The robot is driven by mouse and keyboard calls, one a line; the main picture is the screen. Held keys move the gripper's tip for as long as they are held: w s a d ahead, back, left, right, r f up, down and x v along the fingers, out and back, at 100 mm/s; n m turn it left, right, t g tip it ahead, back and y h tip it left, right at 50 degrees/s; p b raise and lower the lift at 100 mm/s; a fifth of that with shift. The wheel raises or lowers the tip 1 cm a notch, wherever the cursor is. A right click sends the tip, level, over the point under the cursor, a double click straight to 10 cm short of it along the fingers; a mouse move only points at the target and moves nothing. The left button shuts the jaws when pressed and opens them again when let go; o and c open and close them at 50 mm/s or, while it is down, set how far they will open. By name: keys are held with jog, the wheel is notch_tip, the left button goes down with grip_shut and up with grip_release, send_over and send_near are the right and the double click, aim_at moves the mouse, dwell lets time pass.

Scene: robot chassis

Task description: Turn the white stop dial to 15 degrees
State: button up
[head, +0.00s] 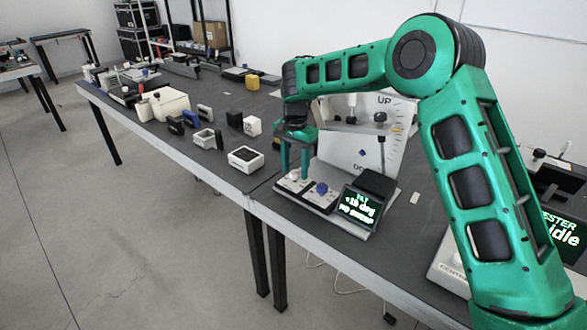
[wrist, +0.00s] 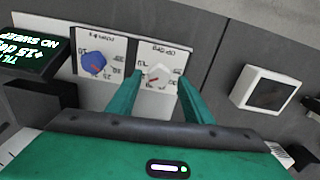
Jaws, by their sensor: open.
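The white dial (wrist: 157,74) has a red pointer line and sits on a white panel with printed numbers, in the wrist view. My gripper (wrist: 158,83) is open, its two green fingers on either side of the dial with visible gaps. In the head view my gripper (head: 295,174) points down over the panel at the front of the table. I cannot tell the dial's exact angle. A blue dial (wrist: 93,64) sits beside it; it also shows in the head view (head: 321,188). The small screen (head: 359,205) shows green text including "NO SWEEP" and a degree reading, blurred.
A tall white board (head: 350,155) marked "UP" stands behind the panel. A white box with a dark window (head: 245,159) lies to the left, also in the wrist view (wrist: 265,90). Several boxes and devices cover the far table. Another device (head: 563,230) reads "idle" at right.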

aim_at(295, 171)
notch_tip(295, 171, up, 10)
jog(key=shift+r, duration=0.25)
dwell(0.4)
